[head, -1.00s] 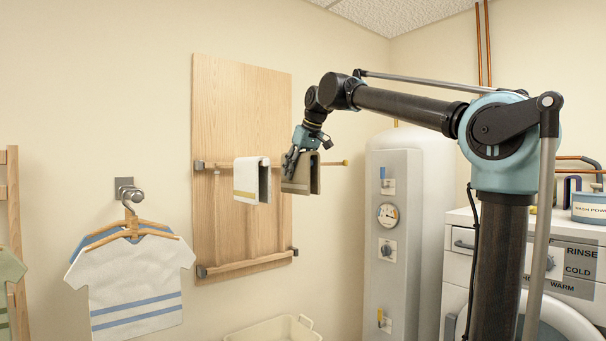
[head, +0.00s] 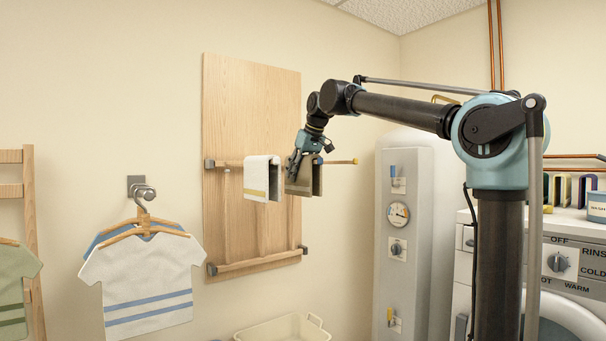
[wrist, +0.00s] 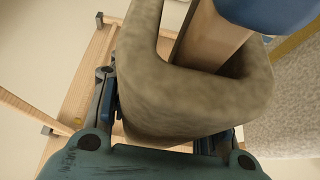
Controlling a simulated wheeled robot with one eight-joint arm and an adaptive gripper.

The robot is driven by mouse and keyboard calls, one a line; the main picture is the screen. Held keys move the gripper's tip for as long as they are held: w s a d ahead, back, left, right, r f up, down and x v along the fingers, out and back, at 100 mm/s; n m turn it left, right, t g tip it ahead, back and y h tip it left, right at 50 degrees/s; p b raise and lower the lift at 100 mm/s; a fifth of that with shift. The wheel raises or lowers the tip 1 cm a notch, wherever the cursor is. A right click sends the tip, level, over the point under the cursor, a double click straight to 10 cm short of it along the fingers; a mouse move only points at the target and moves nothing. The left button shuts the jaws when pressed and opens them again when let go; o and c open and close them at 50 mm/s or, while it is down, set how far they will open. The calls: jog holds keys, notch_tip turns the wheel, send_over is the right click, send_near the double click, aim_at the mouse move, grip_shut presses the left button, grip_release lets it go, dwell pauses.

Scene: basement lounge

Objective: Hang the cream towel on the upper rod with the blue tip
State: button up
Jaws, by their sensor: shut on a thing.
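My gripper (head: 302,165) is shut on a folded beige-taupe towel (head: 317,180), darker than plain cream. The towel is up at the upper rod (head: 341,162), just right of a white towel (head: 257,178) with a mustard band that hangs there. In the wrist view the held towel (wrist: 190,100) bends in a U around a wooden rod (wrist: 207,38) with a blue tip (wrist: 255,10). I cannot tell whether the towel's weight rests on the rod. The rod's end in the head view looks tan, not blue.
The wooden board (head: 252,90) also carries a lower rod (head: 260,261). A grey-white cabinet with a dial (head: 398,214) stands to the right. Shirts on hangers (head: 145,275) hang to the left. A cream basket (head: 285,331) sits below.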

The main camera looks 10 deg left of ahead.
jog(key=o, duration=1.2)
jog(key=shift+o, duration=0.2)
